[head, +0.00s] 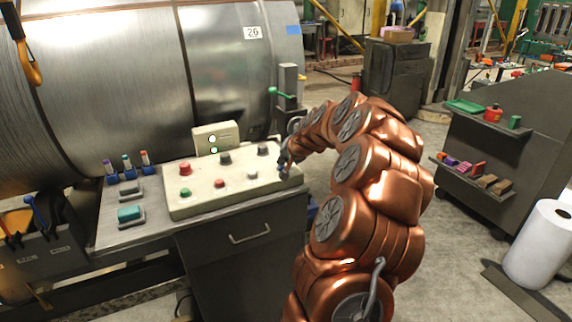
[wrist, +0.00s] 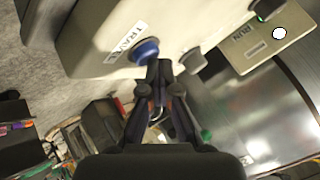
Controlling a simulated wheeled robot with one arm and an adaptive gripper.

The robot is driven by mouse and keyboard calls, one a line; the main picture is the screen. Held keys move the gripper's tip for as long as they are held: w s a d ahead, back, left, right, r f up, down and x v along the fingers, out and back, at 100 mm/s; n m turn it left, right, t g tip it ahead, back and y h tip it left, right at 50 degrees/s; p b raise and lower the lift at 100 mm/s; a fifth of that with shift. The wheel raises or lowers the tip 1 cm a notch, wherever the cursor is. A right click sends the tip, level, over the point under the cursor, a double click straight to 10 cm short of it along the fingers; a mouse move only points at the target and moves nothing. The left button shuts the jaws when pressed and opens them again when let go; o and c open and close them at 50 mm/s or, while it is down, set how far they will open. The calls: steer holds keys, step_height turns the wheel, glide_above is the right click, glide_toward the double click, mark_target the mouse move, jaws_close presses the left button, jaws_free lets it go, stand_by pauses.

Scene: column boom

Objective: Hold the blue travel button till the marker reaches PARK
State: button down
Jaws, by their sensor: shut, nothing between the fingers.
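The blue travel button (wrist: 145,50) sits on the console's face beside a label that appears to read TRAVEL. My gripper (wrist: 158,68) is shut and empty, with its fingertips right at the button's edge in the wrist view. I cannot tell whether they touch or press it. In the head view my gripper (head: 283,164) is at the right end of the beige control console (head: 205,201) and largely hides the button. I cannot make out a marker or a PARK label in either view.
A grey knob (wrist: 193,60) is close beside the fingertips. A panel marked RUN (wrist: 249,48) has a lit white lamp. Red, green, white and black controls share the console top. A post with a green handle (head: 280,92) stands behind it, near a large metal drum (head: 110,80).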

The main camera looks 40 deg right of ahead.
steer(key=shift+r, duration=0.9)
steer(key=shift+r+p, duration=0.9)
steer(key=shift+r, duration=1.65)
